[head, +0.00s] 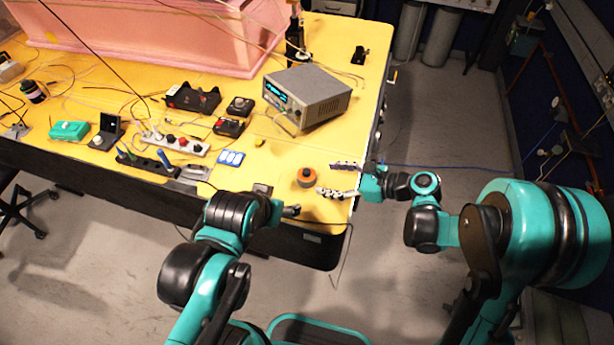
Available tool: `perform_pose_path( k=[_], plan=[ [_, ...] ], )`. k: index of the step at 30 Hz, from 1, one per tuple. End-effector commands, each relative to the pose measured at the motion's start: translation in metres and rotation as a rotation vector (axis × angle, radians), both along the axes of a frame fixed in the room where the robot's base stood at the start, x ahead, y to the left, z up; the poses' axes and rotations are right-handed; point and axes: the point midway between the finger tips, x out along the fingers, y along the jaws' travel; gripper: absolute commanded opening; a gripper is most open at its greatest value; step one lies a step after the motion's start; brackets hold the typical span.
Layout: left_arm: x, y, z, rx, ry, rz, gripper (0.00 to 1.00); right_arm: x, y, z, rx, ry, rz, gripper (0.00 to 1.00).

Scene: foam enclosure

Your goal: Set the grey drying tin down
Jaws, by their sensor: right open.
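I cannot clearly make out a grey drying tin. A small round orange container (306,177) with a dark knob on top stands upright on the yellow table (270,162), near its front right corner. My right gripper (336,180) reaches in from the right over the table corner. Its two fingers are spread wide, with nothing between them, and their tips are just right of the orange container. My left gripper (290,211) is at the table's front edge, below and left of that container. It is small and partly hidden by its own wrist.
A grey bench instrument (307,96) stands behind the orange container. Blue-and-white switches (231,158), a power strip (172,142), black boxes (193,98) and loose cables cover the left part. A pink foam enclosure (165,38) stands at the back. The table around the container is mostly clear.

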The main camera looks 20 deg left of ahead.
Motion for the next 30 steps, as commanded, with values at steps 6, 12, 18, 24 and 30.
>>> perform_pose_path(
  k=[6, 12, 18, 24, 30],
  plan=[
    [0.000, 0.000, -0.006, 0.000, 0.000, 0.000, 0.69, 0.004, 0.022, -0.010, 0.018, 0.023, -0.001, 0.69],
    [0.000, 0.000, -0.012, 0.000, 0.000, 0.000, 0.69, 0.011, 0.039, -0.014, 0.016, 0.021, -0.001, 0.69],
    [0.000, 0.000, -0.021, 0.000, 0.000, 0.000, 0.69, 0.021, 0.068, -0.022, 0.016, 0.021, 0.000, 0.69],
    [0.000, 0.000, -0.021, 0.000, 0.000, 0.000, 0.69, 0.023, 0.074, -0.023, 0.015, 0.020, -0.003, 0.69],
    [0.000, 0.000, -0.021, 0.000, 0.000, 0.000, 0.69, 0.023, 0.073, -0.023, 0.015, 0.020, -0.003, 0.37]
  ],
)
